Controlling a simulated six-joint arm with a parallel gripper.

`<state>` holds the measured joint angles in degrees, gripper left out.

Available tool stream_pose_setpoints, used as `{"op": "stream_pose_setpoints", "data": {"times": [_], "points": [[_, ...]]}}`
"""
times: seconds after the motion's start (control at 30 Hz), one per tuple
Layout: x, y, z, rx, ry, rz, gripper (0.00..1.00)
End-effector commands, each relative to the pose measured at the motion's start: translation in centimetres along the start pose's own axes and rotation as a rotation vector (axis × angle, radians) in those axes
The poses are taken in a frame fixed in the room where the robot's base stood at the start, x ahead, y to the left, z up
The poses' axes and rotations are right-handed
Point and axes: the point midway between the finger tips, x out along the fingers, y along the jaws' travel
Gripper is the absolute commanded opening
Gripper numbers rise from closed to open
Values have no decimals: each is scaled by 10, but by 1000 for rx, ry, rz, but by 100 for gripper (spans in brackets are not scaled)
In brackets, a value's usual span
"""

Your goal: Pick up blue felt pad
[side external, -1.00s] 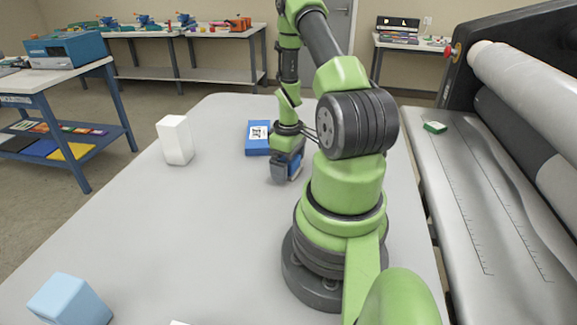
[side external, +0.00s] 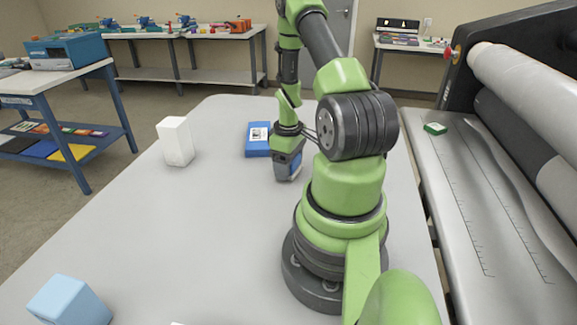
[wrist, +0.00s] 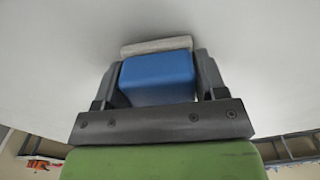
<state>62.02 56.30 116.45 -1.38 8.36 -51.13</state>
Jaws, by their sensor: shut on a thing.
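The blue felt pad (wrist: 158,76) is a blue block with a pale grey layer (wrist: 156,46) along its far end in the wrist view. My gripper (wrist: 155,70) is shut on it, with one dark finger against each side. In the side external view my gripper (side external: 287,168) points down, low over the grey table, and a bit of the blue pad (side external: 295,165) shows between the fingers. I cannot tell whether the pad touches the table.
A flat blue box with a white label (side external: 257,140) lies just behind my gripper. A white block (side external: 176,142) stands to the left, and a light blue block (side external: 68,302) is at the front left. The grey table (side external: 190,230) is clear between them. A roller machine (side external: 500,200) borders the right.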

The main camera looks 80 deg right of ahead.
Motion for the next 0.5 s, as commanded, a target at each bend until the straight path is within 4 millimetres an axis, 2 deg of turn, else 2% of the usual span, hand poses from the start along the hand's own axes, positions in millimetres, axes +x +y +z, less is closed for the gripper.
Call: {"op": "stream_pose_setpoints", "data": {"times": [0.3, 0.5], "points": [[-54, 1, -1, 0, 5, 7, 41], [-83, 1, 0, 0, 2, 4, 41]]}}
